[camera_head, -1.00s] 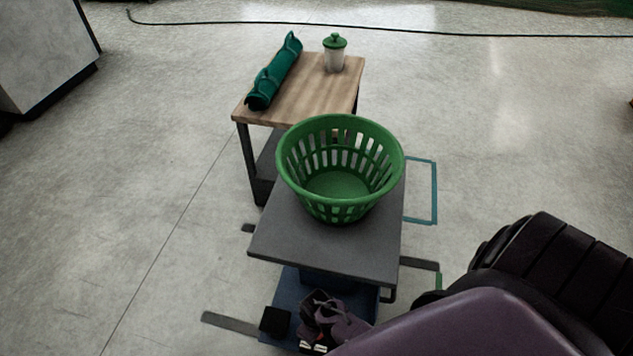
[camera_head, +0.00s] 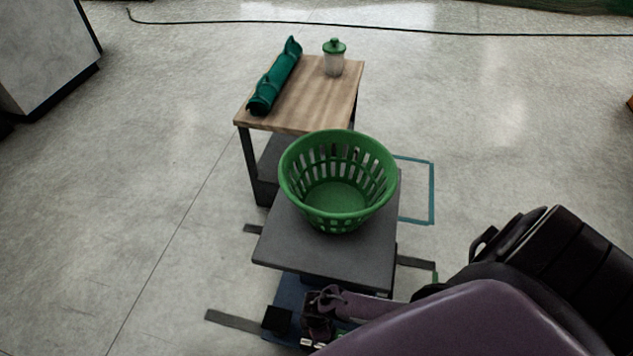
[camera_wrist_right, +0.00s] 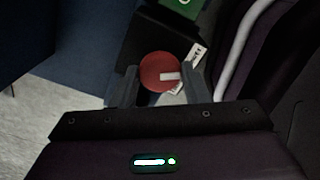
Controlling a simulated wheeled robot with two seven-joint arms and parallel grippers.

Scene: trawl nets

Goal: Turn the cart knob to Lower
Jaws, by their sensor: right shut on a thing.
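The cart has a grey top plate (camera_head: 325,262) over a blue base (camera_head: 286,298), with a green basket (camera_head: 340,195) standing on the plate. In the right wrist view, a round red knob (camera_wrist_right: 160,72) with a white mark pointing right sits between the fingertips of my right gripper (camera_wrist_right: 158,84). The gripper is shut on the knob. A white label (camera_wrist_right: 197,56) with dark marks, partly hidden by a finger, lies beside the knob. In the head view my right gripper (camera_head: 318,315) is low beside the blue base, and the knob is hidden there. My left gripper is not in view.
A wooden-topped table (camera_head: 325,95) behind the cart holds a rolled green net (camera_head: 275,78) and a green-lidded jar (camera_head: 334,58). A teal outline (camera_head: 433,195) marks the floor right of the cart. A cabinet (camera_head: 40,50) stands at top left.

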